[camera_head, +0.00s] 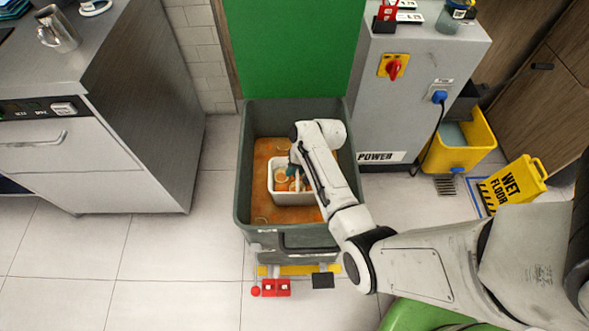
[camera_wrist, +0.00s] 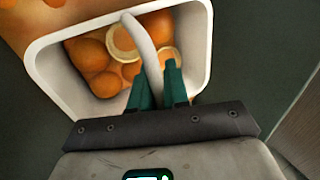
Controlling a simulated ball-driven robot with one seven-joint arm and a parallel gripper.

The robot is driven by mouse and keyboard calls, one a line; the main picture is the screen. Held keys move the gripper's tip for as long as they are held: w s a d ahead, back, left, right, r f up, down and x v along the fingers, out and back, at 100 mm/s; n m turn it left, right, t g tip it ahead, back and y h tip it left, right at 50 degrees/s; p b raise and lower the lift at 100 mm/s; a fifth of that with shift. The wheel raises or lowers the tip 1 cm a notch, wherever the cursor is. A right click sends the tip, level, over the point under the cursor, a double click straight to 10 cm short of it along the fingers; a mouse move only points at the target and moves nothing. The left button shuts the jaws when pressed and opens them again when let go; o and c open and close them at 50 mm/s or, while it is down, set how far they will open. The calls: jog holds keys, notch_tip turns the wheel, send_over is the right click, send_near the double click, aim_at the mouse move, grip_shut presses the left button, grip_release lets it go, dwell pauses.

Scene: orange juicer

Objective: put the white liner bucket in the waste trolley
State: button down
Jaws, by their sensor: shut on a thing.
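The white liner bucket (camera_head: 291,198) is inside the grey waste trolley (camera_head: 243,190), over its orange-stained floor. In the wrist view the bucket (camera_wrist: 55,82) holds several oranges and orange halves, and its pale handle arches up between my fingers. My gripper (camera_wrist: 160,82) has green fingers and is shut on that handle. In the head view my gripper (camera_head: 293,172) is at the bucket's top, partly hidden by my wrist. I cannot tell whether the bucket's base touches the trolley floor.
A grey power cabinet (camera_head: 415,95) stands right of the trolley, with a yellow mop bucket (camera_head: 462,150) and a wet floor sign (camera_head: 513,184) beyond. A steel counter (camera_head: 140,90) is at the left. A green panel (camera_head: 290,50) rises behind the trolley. Open tiled floor lies at the front left.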

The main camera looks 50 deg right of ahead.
jog(key=c, duration=1.1)
grip_release()
jog(key=p+v, duration=0.3)
jog(key=v, duration=1)
jog(key=s+a+r+n+g+h, duration=0.1)
jog(key=s+a+r+n, duration=0.1)
jog(key=s+a+n, duration=0.3)
jog(key=s+a+r+n+g+h, duration=0.2)
jog(key=s+a+n, duration=0.3)
jog(key=s+a, duration=0.5)
jog(key=shift+s+a+r, duration=0.35)
jog(key=shift+s, duration=0.2)
